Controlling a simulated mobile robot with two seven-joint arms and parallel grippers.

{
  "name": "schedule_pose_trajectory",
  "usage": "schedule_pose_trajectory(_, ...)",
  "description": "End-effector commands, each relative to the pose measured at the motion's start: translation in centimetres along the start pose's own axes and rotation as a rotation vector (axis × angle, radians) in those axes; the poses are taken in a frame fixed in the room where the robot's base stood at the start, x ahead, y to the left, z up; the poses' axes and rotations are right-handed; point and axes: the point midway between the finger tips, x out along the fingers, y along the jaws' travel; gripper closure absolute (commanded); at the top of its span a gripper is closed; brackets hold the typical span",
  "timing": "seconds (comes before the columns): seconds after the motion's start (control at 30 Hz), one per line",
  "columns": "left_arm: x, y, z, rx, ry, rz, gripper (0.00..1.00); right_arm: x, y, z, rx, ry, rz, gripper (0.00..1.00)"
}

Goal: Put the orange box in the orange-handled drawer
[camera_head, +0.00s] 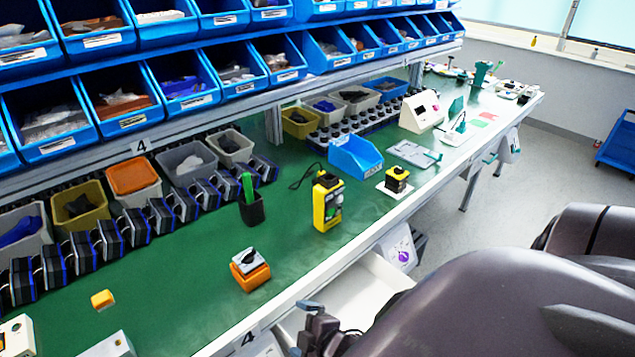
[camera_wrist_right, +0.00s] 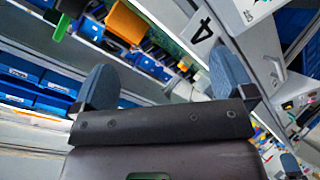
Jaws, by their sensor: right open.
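An orange box (camera_head: 250,276) with a grey rotary switch on top stands on the green bench top in the head view. A smaller yellow-orange block (camera_head: 102,299) lies to its left. My right gripper (camera_head: 315,325) is by the bench's front edge, to the right of and apart from the orange box, partly hidden by my arm. In the right wrist view the right gripper (camera_wrist_right: 160,85) is open, with nothing between its two blue-grey fingers. A white drawer (camera_head: 355,300) stands open under the bench; its handle is hidden. No orange handle shows. My left gripper is out of view.
A yellow-black pendant (camera_head: 327,203), a black cup with a green tool (camera_head: 250,205) and a blue bin (camera_head: 355,157) stand on the bench. Bins and a row of black-blue parts line its back, under blue bin shelves. The bench around the orange box is clear.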

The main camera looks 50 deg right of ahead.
Motion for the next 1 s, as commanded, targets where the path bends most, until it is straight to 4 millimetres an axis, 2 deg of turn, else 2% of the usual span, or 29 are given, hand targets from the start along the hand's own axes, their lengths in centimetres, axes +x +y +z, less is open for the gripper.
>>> schedule_pose_trajectory(0.2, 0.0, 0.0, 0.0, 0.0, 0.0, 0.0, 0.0, -2.3, -0.8, 0.8, 0.454, -0.012, -0.005, 0.0)
schedule_pose_trajectory(0.4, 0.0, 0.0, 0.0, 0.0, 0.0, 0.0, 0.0, -3.6, -0.9, 1.2, 0.737, -0.017, -0.001, 0.0)
schedule_pose_trajectory(0.6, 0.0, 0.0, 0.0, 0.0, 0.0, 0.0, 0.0, -4.0, -1.0, 1.3, 0.83, -0.019, 0.001, 0.0)
schedule_pose_trajectory(1.0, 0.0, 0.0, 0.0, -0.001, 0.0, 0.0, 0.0, -4.0, -1.0, 1.3, 0.828, -0.019, 0.0, 0.0)
